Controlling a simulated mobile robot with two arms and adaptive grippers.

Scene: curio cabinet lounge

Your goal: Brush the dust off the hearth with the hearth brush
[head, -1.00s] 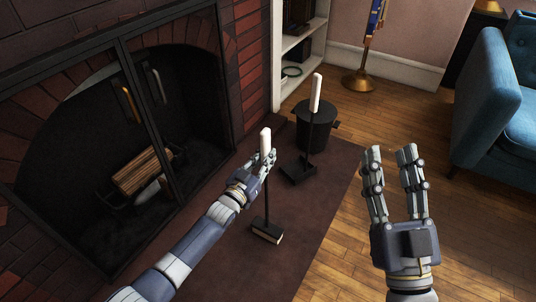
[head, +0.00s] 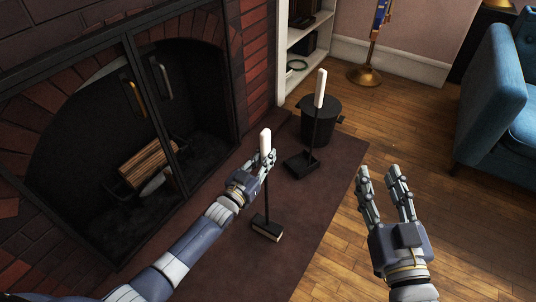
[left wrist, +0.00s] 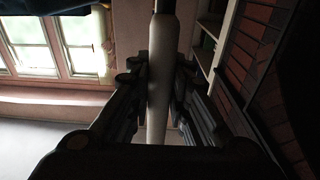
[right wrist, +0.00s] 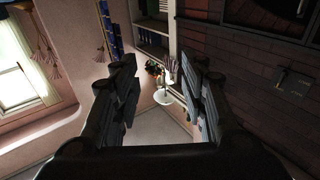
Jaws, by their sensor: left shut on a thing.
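The hearth brush (head: 267,228) is upright, with a white handle, dark shaft and a dark head with pale bristles. My left gripper (head: 265,160) is shut on its white handle, which also shows between the fingers in the left wrist view (left wrist: 161,75). The bristles are at or just above the dark reddish hearth slab (head: 220,262); I cannot tell whether they touch. No dust is clear to see on the slab. My right gripper (head: 382,178) is open and empty over the wooden floor, and its parted fingers show in the right wrist view (right wrist: 160,90).
A dustpan (head: 301,163) with an upright white handle stands on the hearth beside a black bucket (head: 322,112). The fireplace (head: 120,140) with logs is at left. A blue sofa (head: 500,110) is at right. Wooden floor between is free.

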